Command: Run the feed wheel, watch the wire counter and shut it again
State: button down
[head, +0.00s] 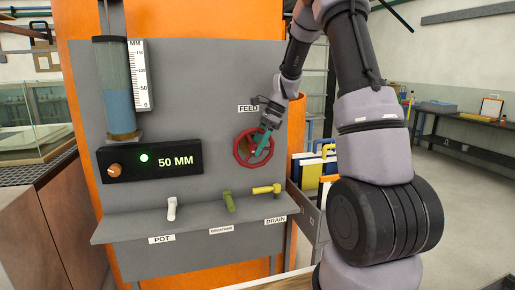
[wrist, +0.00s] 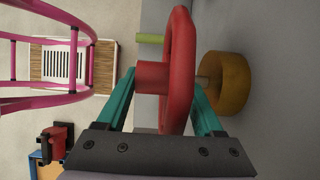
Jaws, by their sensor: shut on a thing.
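The red feed wheel (head: 239,148) is on the grey panel under the FEED label (head: 248,108). My gripper (head: 262,148) is at its right side. In the wrist view, the teal fingers of my gripper (wrist: 163,82) lie on either side of the wheel (wrist: 180,60), shut on it; their exact contact is partly hidden. A brass-coloured round collar (wrist: 227,85) sits behind the wheel. The black counter box (head: 150,160) reads 50 MM, with a lit green lamp and an orange knob. The sight tube (head: 115,92) above holds blue liquid, its top near the scale's 50 mark.
A ledge below carries a white POT tap (head: 171,208), a green BREATHER tap (head: 229,201) and a yellow DRAIN tap (head: 266,189). Folders (head: 310,170) stand right of the panel, behind my arm. A glass tank (head: 30,125) is at left. Open floor lies at right.

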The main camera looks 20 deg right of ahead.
jog(key=y, duration=0.3)
jog(key=shift+d+f+y, duration=0.15)
jog(key=shift+d+y, duration=0.2)
jog(key=shift+y, duration=0.05)
jog(key=y, duration=0.4)
jog(key=shift+d+f+y, duration=0.1)
jog(key=shift+f+y, duration=0.15)
jog(key=shift+y, duration=0.05)
jog(key=y, duration=0.4)
jog(key=shift+f, duration=0.3)
jog(key=shift+f+y, duration=0.2)
jog(key=shift+y, duration=1.9)
grip_release()
notch_tip(320, 180, up, 10)
